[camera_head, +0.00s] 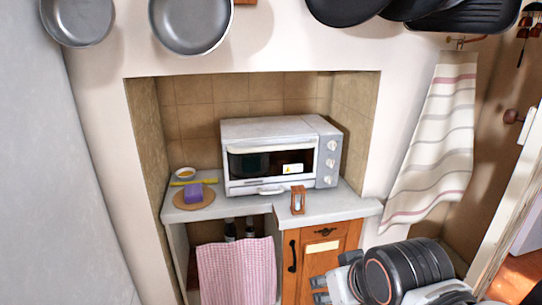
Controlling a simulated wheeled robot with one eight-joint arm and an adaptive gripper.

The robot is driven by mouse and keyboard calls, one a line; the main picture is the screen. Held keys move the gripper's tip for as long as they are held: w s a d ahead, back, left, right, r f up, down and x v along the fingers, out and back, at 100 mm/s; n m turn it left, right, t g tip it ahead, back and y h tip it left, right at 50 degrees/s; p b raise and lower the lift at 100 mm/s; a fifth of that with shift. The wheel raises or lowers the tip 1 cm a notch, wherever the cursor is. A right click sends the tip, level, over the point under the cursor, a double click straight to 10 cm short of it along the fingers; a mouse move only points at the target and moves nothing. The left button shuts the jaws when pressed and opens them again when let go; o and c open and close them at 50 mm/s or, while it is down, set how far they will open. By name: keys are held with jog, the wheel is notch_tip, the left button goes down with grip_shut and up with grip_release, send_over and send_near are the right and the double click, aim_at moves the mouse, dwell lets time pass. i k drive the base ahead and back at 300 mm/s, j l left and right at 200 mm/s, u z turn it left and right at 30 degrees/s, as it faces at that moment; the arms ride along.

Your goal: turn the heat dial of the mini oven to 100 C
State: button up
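The white mini oven (265,128) stands on the counter inside the tiled alcove, its door shut. Its right-hand front panel carries three round knobs in a column: a top knob (332,145), a middle knob (330,163) and a bottom knob (328,181). The markings are too small to read, so I cannot tell which knob is the heat dial or where it points. My gripper (320,290) shows at the bottom edge, low in front of the wooden cabinet, well below and apart from the oven. Whether its fingers are open or shut is unclear.
A small wooden-framed timer (298,200) stands on the counter (240,208) before the oven's right part. A purple sponge (193,192) on a round board and a small bowl (185,173) are left. Pans (190,25) hang above; a striped towel (432,140) hangs right.

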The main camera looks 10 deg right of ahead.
aim_at(331, 145)
jog(key=i+z, duration=0.3)
jog(key=i+j+z, duration=0.15)
jog(key=z, duration=0.15)
jog(key=i+j+z, duration=0.1)
jog(key=z, duration=0.3)
jog(key=u, duration=0.4)
